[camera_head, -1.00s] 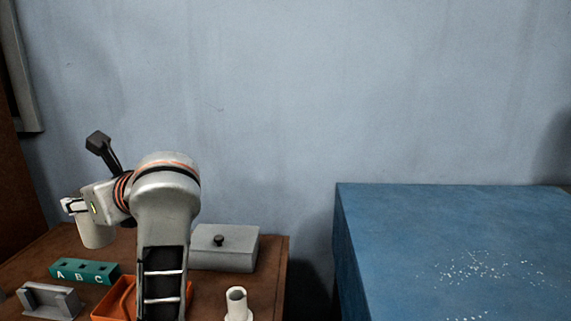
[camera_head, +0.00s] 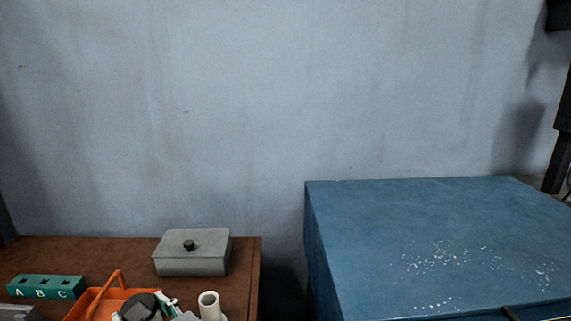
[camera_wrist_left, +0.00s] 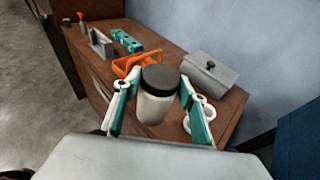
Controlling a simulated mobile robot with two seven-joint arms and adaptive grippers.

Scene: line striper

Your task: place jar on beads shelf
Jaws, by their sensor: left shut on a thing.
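The jar (camera_wrist_left: 154,104) has a pale body and a dark lid. In the left wrist view it is between the teal-padded fingers of my left gripper (camera_wrist_left: 157,98), which is shut on it. In the head view the jar's dark lid (camera_head: 139,306) and part of my left gripper (camera_head: 150,308) show at the bottom edge, in front of the wooden bench. The lower part of the jar is cut off there. No shelf that I can identify as the beads shelf is in view. My right gripper is not in view.
The brown bench (camera_head: 100,250) holds a grey lidded box (camera_head: 192,260), an orange tray (camera_head: 85,303), a teal A-B-C block (camera_head: 45,288) and a white cylinder (camera_head: 209,304). A blue cabinet (camera_head: 370,220) with white specks on its top stands right, across a gap.

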